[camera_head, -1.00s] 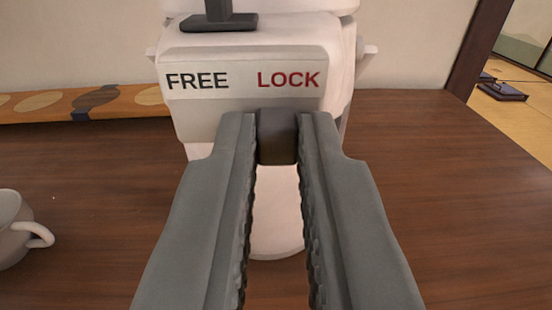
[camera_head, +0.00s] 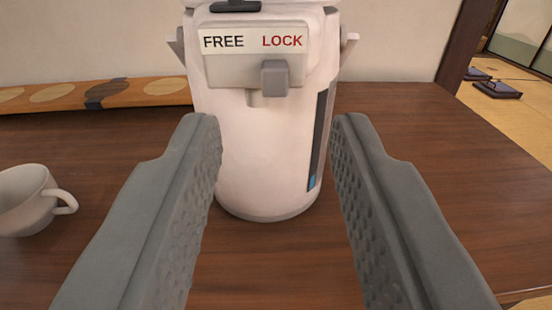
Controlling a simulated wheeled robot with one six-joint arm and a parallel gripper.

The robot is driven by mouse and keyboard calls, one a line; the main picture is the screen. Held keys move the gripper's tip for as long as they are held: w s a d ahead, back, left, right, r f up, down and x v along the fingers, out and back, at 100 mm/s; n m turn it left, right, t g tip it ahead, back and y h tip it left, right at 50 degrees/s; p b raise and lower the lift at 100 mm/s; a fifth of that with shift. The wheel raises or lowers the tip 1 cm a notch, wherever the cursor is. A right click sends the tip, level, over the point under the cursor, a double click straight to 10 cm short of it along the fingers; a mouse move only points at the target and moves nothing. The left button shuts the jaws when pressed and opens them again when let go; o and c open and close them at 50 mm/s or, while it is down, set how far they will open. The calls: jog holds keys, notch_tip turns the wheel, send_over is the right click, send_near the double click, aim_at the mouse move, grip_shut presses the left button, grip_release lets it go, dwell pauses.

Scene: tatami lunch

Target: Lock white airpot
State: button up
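The white airpot (camera_head: 265,150) stands upright on the table, in the middle of the view. Its front panel (camera_head: 225,68) reads FREE on the left and LOCK in red on the right. The grey slider knob (camera_head: 274,78) sits on the right side of the panel, under the word LOCK. A dark part (camera_head: 235,6) shows at the top edge, mostly cut off. My gripper (camera_head: 278,122) is open and empty, in front of the airpot and clear of the knob, its fingers wide apart.
The brown wooden table (camera_head: 420,130) is bare to the right of the airpot. A white cup (camera_head: 25,205) stands at the left. Tatami floor with dark cushions (camera_head: 497,89) shows beyond the table at the right.

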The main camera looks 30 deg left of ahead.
jog(key=v, duration=1.1)
jog(key=shift+s+d, duration=0.25)
jog(key=shift+s, duration=0.1)
jog(key=s+a+r+m+t+h, duration=0.2)
jog(key=s+a+r+t+h, duration=0.15)
jog(key=r, duration=0.35)
jog(key=s+a+r+m+t+h, duration=0.1)
jog(key=s+a+r+t+h, duration=0.2)
jog(key=r, duration=0.4)
jog(key=s+a+m+g+h, duration=0.1)
jog(key=s+a+g, duration=0.1)
jog(key=s, duration=0.6)
jog(key=s+a+m+g+h, duration=0.2)
jog(key=s+a, duration=0.1)
jog(key=s, duration=0.6)
jog(key=shift+s+a+r+m, duration=0.15)
jog(key=shift+s+a+m, duration=0.05)
jog(key=shift+a+m, duration=0.15)
